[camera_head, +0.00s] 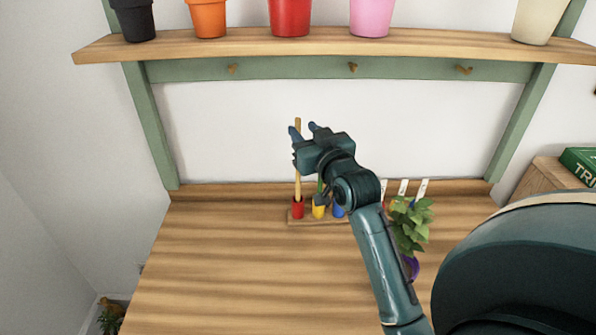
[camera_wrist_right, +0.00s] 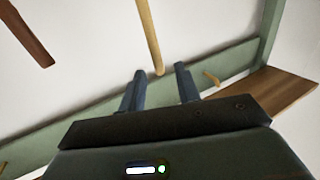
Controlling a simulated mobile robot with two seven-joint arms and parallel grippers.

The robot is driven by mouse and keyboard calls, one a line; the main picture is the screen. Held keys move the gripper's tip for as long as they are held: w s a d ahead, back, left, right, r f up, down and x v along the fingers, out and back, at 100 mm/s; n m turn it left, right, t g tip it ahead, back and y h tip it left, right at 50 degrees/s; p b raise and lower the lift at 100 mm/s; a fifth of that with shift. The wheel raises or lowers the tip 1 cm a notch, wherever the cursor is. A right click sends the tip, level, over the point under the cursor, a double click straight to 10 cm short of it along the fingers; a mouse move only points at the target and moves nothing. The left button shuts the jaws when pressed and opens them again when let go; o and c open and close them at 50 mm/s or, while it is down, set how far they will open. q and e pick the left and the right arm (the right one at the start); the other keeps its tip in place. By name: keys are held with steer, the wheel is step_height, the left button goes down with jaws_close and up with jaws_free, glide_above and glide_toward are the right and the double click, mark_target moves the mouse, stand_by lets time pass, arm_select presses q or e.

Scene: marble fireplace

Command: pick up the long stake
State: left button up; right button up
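My right gripper (camera_head: 304,128) is at the height of the stake's upper end. Its two blue-grey fingers (camera_wrist_right: 159,80) are apart, with the stake not clasped. Whether the stake is fully between the fingers I cannot tell. My left gripper is out of view.
A leafy plant (camera_head: 410,222) and white tags (camera_head: 403,187) stand to the right. A shelf (camera_head: 235,43) with several pots hangs above. The table's left side (camera_head: 215,265) is clear.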

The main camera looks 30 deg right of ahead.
mark_target(299, 125)
steer(key=w, duration=0.4)
steer(key=shift+w+d, duration=0.2)
steer(key=shift+d, duration=0.2)
steer(key=shift+c, duration=0.3)
jaws_close()
